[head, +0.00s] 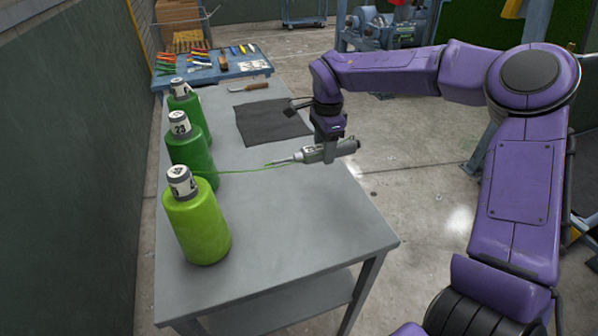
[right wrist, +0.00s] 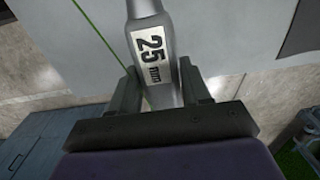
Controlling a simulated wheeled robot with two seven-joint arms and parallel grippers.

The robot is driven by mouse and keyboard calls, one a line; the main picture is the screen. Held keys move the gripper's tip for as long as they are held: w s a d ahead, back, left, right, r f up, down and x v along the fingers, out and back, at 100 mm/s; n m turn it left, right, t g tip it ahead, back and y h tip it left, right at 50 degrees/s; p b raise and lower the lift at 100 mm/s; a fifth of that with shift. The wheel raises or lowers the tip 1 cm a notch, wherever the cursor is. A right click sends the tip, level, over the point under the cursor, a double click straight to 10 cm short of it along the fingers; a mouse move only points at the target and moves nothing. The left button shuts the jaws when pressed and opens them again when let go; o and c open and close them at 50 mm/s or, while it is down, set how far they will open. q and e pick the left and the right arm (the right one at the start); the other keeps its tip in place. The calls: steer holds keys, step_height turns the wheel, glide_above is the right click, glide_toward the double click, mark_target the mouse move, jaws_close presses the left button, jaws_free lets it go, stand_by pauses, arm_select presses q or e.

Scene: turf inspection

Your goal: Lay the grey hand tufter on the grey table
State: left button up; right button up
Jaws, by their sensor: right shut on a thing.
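The grey hand tufter (head: 312,154) is held roughly level at the right edge of the grey table (head: 285,225). Its thin tip points left, over the table, and its rear end points right, over the floor. My right gripper (head: 327,141) is shut on its body from above. In the right wrist view the tufter (right wrist: 155,50), marked "25 mm", lies between the fingers (right wrist: 160,75). It appears to be above the tabletop; the height of the gap is hard to tell. A green yarn (head: 240,171) runs from its tip towards the cones. My left gripper is out of view.
Several green yarn cones, the nearest a lime one (head: 200,228), stand along the table's left side. A dark mat (head: 272,122) and a wooden-handled tool (head: 248,87) lie farther back. A blue table (head: 215,70) with coloured tools stands behind. The front middle is clear.

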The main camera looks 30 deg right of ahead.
mark_target(305, 153)
steer(key=a+f, duration=0.3)
steer(key=f, duration=0.1)
steer(key=a+f, duration=0.2)
steer(key=shift+w+a+f+p, duration=0.2)
steer(key=shift+w+a+p, duration=0.05)
steer(key=shift+a+p, duration=0.1)
step_height(305, 153, down, 3)
steer(key=shift+a+r, duration=0.1)
steer(key=shift+r, duration=0.1)
steer(key=shift+f, duration=0.2)
steer(key=o, duration=1.3)
steer(key=shift+f, duration=0.1)
steer(key=shift+c, duration=0.2)
step_height(305, 153, up, 12)
steer(key=shift+r+b, duration=0.15)
steer(key=shift+b, duration=0.25)
